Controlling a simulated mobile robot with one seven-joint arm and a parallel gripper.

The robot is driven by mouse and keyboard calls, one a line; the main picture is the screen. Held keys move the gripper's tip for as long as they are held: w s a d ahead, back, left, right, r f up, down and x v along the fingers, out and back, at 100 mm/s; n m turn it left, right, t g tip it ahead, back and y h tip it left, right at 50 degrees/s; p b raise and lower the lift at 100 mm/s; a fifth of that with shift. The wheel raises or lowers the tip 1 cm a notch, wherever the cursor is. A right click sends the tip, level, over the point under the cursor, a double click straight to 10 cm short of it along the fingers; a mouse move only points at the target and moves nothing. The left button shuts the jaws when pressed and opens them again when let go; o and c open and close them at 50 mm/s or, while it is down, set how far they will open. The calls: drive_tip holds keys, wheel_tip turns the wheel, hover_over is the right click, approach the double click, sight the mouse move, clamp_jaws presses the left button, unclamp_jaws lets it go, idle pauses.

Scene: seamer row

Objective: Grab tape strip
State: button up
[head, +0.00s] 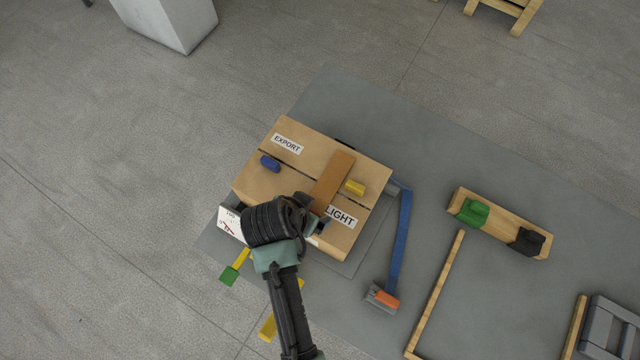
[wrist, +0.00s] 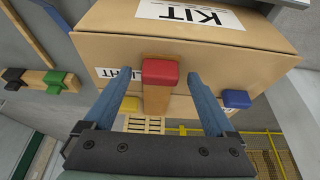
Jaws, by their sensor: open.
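A brown tape strip (head: 334,180) lies across the top of a cardboard carton (head: 258,178) in the head view. Its near end is hidden there by my gripper (head: 316,224). In the wrist view the strip (wrist: 157,101) runs away from a red block (wrist: 160,72), which sits at its near end by the carton's edge. My gripper (wrist: 162,78) is open, one blue finger on each side of the red block and strip. I cannot tell whether either finger touches them. The carton bears EXPORT, LIGHT and KIT labels.
A blue block (head: 270,163) and a yellow block (head: 355,187) sit on the carton top. A blue-handled tool (head: 400,240) lies right of it. A wooden rack (head: 500,222) holds green and black pieces farther right. The grey surface behind the carton is clear.

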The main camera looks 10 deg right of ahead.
drive_tip(key=shift+d+f, duration=0.1)
drive_tip(key=shift+f, duration=0.2)
drive_tip(key=c, duration=1.4)
drive_tip(key=shift+r, duration=0.1)
